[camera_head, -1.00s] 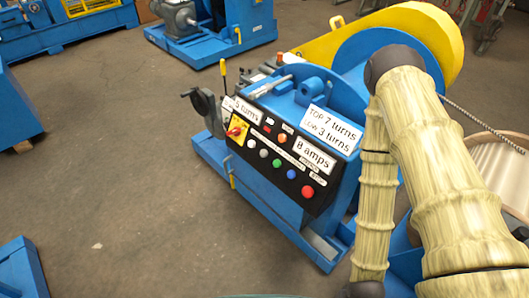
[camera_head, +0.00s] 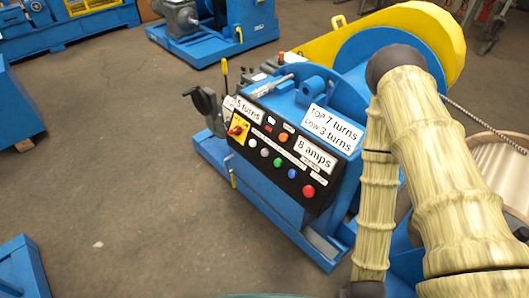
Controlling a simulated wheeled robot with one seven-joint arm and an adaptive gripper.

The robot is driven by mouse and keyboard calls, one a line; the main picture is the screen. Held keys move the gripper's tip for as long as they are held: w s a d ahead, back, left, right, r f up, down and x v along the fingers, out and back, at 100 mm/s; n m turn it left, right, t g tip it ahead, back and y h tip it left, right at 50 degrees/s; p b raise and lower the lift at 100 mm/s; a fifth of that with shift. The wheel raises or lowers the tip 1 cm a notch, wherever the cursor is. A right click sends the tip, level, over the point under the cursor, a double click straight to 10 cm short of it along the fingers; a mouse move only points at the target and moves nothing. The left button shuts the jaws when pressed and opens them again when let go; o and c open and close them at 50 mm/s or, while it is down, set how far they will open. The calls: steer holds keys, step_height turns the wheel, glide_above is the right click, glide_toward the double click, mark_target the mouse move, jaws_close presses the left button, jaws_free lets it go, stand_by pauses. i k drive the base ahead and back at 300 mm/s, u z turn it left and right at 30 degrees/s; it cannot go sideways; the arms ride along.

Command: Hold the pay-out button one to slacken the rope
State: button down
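A blue winch machine (camera_head: 300,92) stands in the middle, with a black control panel (camera_head: 270,168) on its front. The panel carries a red rotary switch on a yellow plate (camera_head: 238,129), a white button (camera_head: 252,143), a grey-white button (camera_head: 265,152), a green button (camera_head: 278,162), a blue button (camera_head: 292,173) and a larger red button (camera_head: 308,191). An orange lamp or button (camera_head: 283,137) sits higher. The small print is too blurred to tell which is pay-out button one. My arm crosses the right side; my gripper is not in view.
A yellow guard (camera_head: 400,22) covers the back of the machine. A chain or rope (camera_head: 485,127) runs to a pale drum (camera_head: 502,170) at right. Other blue machines stand behind and at left. The concrete floor (camera_head: 110,150) at left is clear.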

mark_target(264, 152)
steer(key=z, duration=2.55)
steer(key=k, duration=0.7)
steer(key=u, duration=2.25)
